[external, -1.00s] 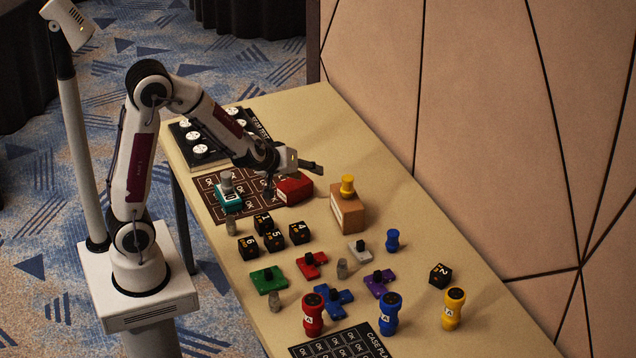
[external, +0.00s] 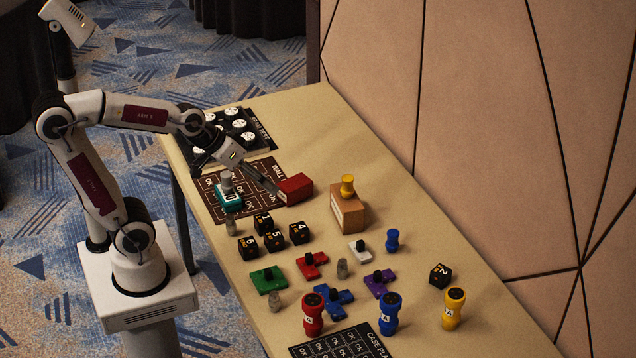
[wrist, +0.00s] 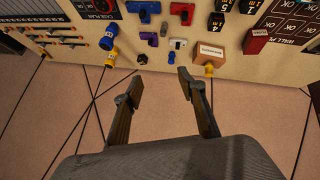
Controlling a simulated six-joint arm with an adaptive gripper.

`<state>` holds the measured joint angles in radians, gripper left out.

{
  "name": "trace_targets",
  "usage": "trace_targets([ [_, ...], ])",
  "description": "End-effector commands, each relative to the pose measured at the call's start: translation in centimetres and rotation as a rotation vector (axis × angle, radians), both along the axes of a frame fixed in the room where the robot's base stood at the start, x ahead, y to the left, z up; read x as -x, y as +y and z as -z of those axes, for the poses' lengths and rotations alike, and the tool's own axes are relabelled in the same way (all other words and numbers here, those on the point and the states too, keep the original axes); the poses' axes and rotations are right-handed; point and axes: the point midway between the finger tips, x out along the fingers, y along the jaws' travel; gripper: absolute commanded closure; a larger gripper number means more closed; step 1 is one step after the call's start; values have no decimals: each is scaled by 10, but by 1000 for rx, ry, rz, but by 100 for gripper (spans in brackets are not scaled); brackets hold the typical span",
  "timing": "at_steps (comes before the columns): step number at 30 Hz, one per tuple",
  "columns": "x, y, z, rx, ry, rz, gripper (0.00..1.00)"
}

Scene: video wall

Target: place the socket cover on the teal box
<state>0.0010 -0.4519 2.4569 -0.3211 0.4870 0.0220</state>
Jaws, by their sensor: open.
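The teal box (external: 229,197) stands on the dark wall mat at the left of the table, with a small grey cylindrical piece (external: 226,179) upright on top. I cannot tell for certain which piece is the socket cover; white round pieces (external: 239,124) sit on a black board at the far end. My gripper (external: 272,187) is open, its fingers slanting down toward the red box (external: 295,187) and right of the teal box in the picture. In the wrist view, nothing is between the open fingers (wrist: 159,79). The teal box is out of that view.
A brown box (external: 348,214) with a yellow knob (external: 347,184) stands right of the red box. Black number cubes (external: 275,240), coloured flat pieces (external: 311,264) and upright stamps (external: 389,313) crowd the near half. The far right of the table (external: 310,120) is clear.

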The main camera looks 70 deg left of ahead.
Motion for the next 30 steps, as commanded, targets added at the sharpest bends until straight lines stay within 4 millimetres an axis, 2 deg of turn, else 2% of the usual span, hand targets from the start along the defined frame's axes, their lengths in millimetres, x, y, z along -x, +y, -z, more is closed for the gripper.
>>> trace_targets([
  [9, 80, 18, -2, -163, 92, 112, 60],
  [15, 114, 34, 0, -242, 141, 134, 60],
  [20, 124, 39, 1, -267, 158, 138, 60],
  [30, 125, 40, 1, -269, 159, 138, 60],
])
